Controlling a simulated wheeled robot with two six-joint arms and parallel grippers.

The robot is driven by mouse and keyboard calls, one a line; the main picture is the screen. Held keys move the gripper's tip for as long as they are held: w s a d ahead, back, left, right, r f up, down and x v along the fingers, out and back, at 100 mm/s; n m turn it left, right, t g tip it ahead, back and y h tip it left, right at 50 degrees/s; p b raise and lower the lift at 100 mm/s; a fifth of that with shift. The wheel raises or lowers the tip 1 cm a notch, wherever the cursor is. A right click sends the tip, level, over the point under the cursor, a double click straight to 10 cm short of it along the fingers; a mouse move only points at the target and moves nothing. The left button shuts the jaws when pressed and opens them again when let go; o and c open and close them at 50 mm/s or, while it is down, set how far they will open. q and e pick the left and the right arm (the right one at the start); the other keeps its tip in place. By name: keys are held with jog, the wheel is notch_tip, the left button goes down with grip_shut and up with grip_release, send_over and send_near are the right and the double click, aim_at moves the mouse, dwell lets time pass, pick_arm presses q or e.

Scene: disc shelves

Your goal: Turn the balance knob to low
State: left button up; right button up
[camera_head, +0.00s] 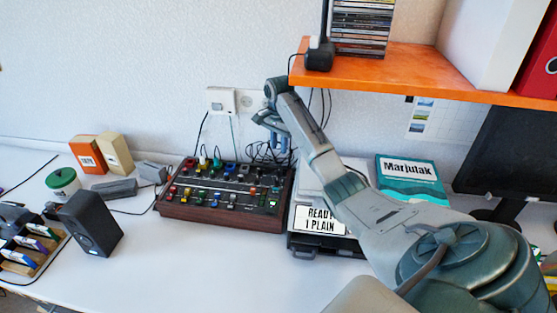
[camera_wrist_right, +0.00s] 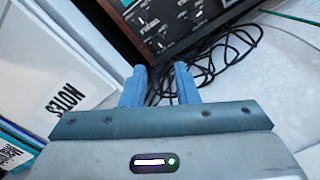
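The mixer with wooden sides (camera_head: 168,208) sits on the white desk, its top covered with several rows of coloured knobs. I cannot tell which knob is the balance knob, as labels are too small to read. My right gripper (camera_head: 279,146) hangs above the back right corner of the mixer, near the wall, with its blue fingers pointing down. In the right wrist view the right gripper (camera_wrist_right: 160,72) has its fingers apart with nothing between them. The mixer's dark panel (camera_wrist_right: 165,20) shows beyond the fingertips, apart from them. My left gripper is not in view.
An orange shelf (camera_head: 420,75) overhangs the right side. Black cables (camera_head: 262,152) lie behind the mixer. A black speaker (camera_head: 90,222) stands left. The desk in front is clear.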

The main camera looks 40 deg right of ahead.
aim_at(279, 171)
jog(key=f, duration=0.5)
jog(key=f+p, duration=0.1)
jog(key=f, duration=0.4)
jog(key=shift+s+a, duration=0.2)
jog(key=shift+c, duration=0.5)
grip_shut()
